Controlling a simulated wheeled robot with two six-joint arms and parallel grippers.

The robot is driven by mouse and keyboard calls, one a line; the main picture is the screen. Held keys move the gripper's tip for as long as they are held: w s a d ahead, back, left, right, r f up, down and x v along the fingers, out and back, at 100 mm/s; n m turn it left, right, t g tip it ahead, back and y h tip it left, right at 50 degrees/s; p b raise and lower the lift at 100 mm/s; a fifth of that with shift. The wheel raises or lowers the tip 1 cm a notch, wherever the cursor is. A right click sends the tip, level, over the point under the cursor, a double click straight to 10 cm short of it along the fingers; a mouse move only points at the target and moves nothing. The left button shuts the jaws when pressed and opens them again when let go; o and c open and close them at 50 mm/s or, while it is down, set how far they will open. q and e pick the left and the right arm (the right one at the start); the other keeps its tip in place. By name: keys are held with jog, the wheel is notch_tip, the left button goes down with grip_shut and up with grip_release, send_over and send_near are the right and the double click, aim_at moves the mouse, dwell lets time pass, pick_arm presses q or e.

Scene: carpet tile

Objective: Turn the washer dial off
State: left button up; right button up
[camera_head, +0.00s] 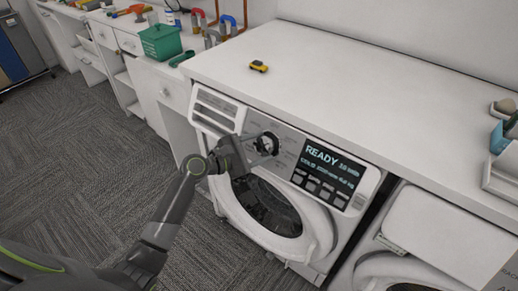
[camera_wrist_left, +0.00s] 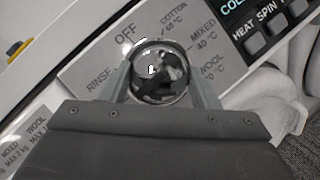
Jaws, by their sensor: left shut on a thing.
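The washer (camera_head: 320,231) is white, with a round glass door (camera_head: 268,207) below a grey control panel. The shiny chrome dial (camera_wrist_left: 160,70) sits on that panel, with OFF, RINSE, COTTON, MIXED and WOOL printed around it. In the head view the dial (camera_head: 268,143) is partly hidden by my fingers. My left gripper (camera_head: 261,147) is shut on the dial, and in the left wrist view one finger lies on each side of it (camera_wrist_left: 160,88). Which label the dial points to I cannot tell. The display (camera_head: 330,172) reads READY. My right gripper is not in view.
A white countertop (camera_head: 370,92) runs above the washer, with a small yellow toy car (camera_head: 258,66) on it. A second machine (camera_head: 440,235) stands at right. A green bin (camera_head: 160,42) and tools sit on the left bench. Carpet (camera_head: 70,150) lies clear at left.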

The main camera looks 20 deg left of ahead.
pick_arm(q)
jog(key=m+g+p, duration=0.1)
jog(key=m+g, duration=0.1)
jog(key=m, duration=0.2)
jog(key=shift+w+a+r, duration=0.1)
jog(key=shift+r, duration=0.05)
jog(key=m+g+p, duration=0.1)
jog(key=m, duration=0.1)
jog(key=m+g+p, duration=0.1)
jog(key=m, duration=0.1)
jog(key=shift+r+m, duration=0.2)
jog(key=shift+m, duration=0.2)
jog(key=m+y+p, duration=0.1)
jog(key=m+p, duration=0.1)
jog(key=m+g+y+p, duration=0.1)
jog(key=m+p, duration=0.1)
jog(key=shift+w+r+m+g, duration=0.1)
jog(key=shift+r+m+g, duration=0.1)
jog(key=shift+m+g, duration=0.15)
jog(key=shift+d+f+m+g+y+p, duration=0.1)
jog(key=shift+m+g+y+p, duration=0.05)
jog(key=shift+m+y+p, duration=0.65)
jog(key=shift+d+m+g+y+p, duration=0.1)
jog(key=shift+m+y+p, duration=0.2)
jog(key=shift+m+p, duration=0.55)
jog(key=shift+m, duration=0.3)
jog(key=o, duration=1)
